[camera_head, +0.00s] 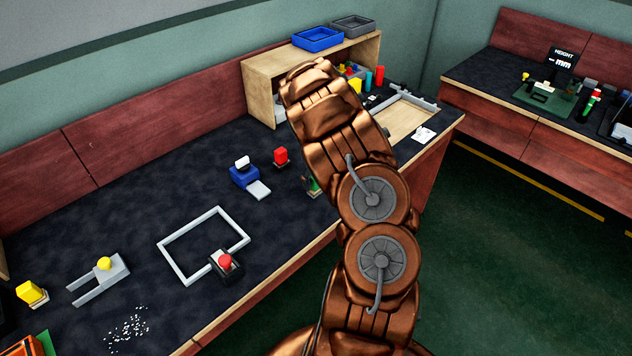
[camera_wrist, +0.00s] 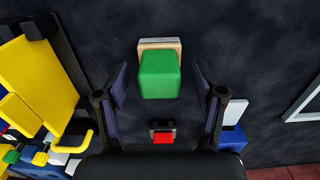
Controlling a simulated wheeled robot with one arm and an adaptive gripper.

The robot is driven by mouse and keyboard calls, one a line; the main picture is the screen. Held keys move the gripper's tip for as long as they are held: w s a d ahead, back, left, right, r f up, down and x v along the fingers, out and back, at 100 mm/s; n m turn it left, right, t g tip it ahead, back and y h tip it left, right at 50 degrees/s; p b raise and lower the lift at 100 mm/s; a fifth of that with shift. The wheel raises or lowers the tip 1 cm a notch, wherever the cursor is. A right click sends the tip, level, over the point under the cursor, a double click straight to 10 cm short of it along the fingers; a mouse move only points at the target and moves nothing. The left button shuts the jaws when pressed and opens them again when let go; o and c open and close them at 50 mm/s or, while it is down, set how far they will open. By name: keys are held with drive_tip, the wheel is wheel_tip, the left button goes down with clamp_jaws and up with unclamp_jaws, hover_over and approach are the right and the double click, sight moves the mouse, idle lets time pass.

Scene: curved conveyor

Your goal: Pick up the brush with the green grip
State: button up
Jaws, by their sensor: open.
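The brush with the green grip (camera_wrist: 159,75) is in the upper middle of the wrist view. A pale wooden-looking block edge (camera_wrist: 158,43) shows at its far end. My gripper (camera_wrist: 161,88) is open, with one dark finger to the left and one to the right of the green grip, apart from it. In the head view only a small green part (camera_head: 313,185) shows beside my arm, which hides the rest. My gripper is hidden behind my arm in that view.
A red-topped piece (camera_wrist: 162,136) sits below the green grip, between the fingers. A blue-and-white device (camera_head: 245,174) and a red block (camera_head: 281,156) stand nearby. Yellow parts (camera_wrist: 38,80) crowd the left. A grey frame (camera_head: 203,213) lies on the dark bench.

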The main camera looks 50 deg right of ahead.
drive_tip(key=shift+f, duration=0.85)
drive_tip(key=c, duration=1.3)
